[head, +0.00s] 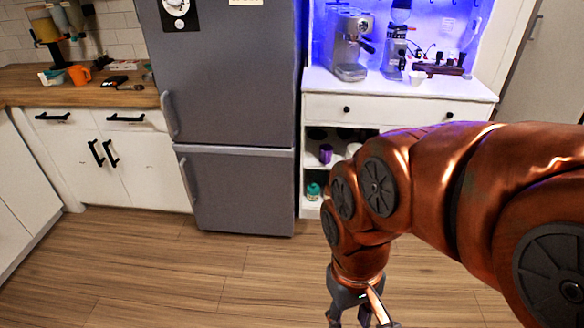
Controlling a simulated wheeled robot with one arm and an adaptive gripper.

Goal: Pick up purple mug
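A small purple mug (326,153) stands on the upper open shelf of the white cabinet, below its drawer and near the left side. My gripper (362,313) hangs low over the floor at the bottom edge of the head view, in front of the cabinet and well apart from the mug. Its fingertips are cut off by the frame edge, so its opening cannot be made out. My copper arm covers the right part of the shelves.
A teal item (313,191) sits on the lower shelf. The white cabinet (400,93) bears an espresso machine (348,50) and a grinder (395,52). A grey fridge (230,80) stands to its left. An orange mug (79,75) is on the wooden counter. The floor (180,270) is clear.

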